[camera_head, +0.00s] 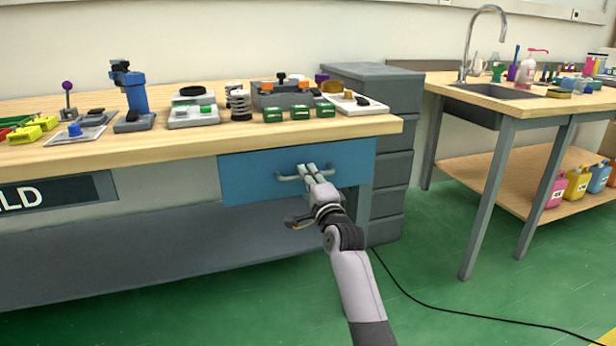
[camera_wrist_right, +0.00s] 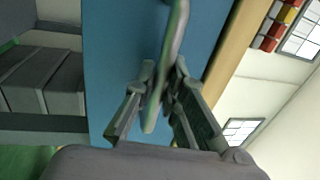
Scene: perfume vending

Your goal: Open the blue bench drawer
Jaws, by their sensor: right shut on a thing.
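The blue bench drawer (camera_head: 345,160) sits under the right end of the wooden workbench top and looks closed, its front near the bench edge. Its grey bar handle (camera_head: 288,178) runs across the drawer front. My right gripper (camera_head: 311,171) reaches up from below and is shut on the handle. In the right wrist view the blue drawer front (camera_wrist_right: 115,60) fills the middle, and the handle (camera_wrist_right: 177,45) passes between the two fingers of my right gripper (camera_wrist_right: 162,80). My left gripper is in neither view.
The workbench top (camera_head: 190,145) carries several tools and small green boxes (camera_head: 300,112) above the drawer. A grey drawer cabinet (camera_head: 390,135) stands right behind the bench. A sink table (camera_head: 500,100) is farther right. A black cable (camera_head: 450,310) lies on the green floor.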

